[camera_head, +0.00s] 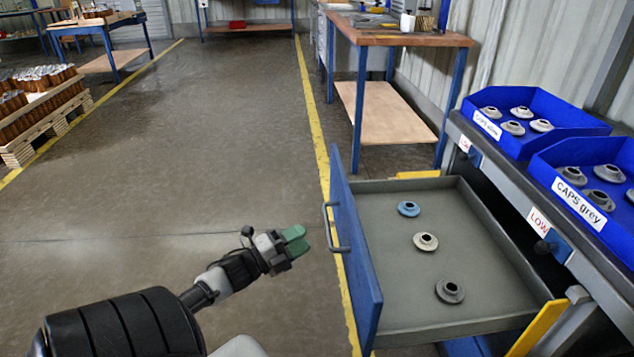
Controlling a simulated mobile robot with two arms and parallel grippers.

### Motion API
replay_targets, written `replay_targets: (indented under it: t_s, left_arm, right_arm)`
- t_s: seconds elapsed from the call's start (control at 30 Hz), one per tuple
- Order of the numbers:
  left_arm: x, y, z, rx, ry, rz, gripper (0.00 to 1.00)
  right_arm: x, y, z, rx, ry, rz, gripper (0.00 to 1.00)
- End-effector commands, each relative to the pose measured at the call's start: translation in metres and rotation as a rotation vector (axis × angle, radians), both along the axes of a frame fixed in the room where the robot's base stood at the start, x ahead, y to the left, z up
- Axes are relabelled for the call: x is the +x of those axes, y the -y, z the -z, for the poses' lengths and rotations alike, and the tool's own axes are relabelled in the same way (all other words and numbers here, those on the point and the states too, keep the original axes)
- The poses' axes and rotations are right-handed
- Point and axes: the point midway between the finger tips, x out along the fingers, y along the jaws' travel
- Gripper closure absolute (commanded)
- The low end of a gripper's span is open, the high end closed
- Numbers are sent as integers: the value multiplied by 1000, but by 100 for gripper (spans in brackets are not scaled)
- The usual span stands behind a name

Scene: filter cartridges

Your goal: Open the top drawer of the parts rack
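The parts rack (507,187) stands at the right. A drawer with a blue front (352,248) is pulled far out of it, and its grey tray (385,285) is open to view. The drawer's handle (336,229) is on the outer face, toward the left. Three round caps lie in the tray: blue (408,208), pale (425,241) and grey (450,291). My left gripper (295,240) has green fingertips and is left of the handle, apart from it. Its fingertips look close together; any gap is unclear. It holds nothing visible. My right gripper is out of view.
Two blue bins (540,100) (583,208) with caps stand on the rack; the nearer is labelled "CAPS grey". Yellow strips (537,328) flank the drawer. A workbench (400,37) stands behind. A pallet of copper-coloured cylinders (40,130) is at the far left. The floor left of the drawer is clear.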

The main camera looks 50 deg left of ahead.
Motion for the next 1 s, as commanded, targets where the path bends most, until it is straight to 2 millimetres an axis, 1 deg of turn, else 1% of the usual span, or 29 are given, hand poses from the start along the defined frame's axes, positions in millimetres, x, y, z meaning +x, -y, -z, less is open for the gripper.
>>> replay_targets:
  t_s: [0.03,0.1,0.27,0.87,1.0]
  left_arm:
    - [-9,-2,1,-1,-2,-1,61]
    - [-17,-4,3,-1,-1,-1,61]
    - [-27,-7,5,0,0,0,61]
    - [-28,-7,5,0,1,0,61]
    - [-26,0,10,-36,-33,-23,61]
  right_arm:
    - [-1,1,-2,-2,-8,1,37]
    - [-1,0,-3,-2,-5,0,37]
    - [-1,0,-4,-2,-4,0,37]
    - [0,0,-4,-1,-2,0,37]
    - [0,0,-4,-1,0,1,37]
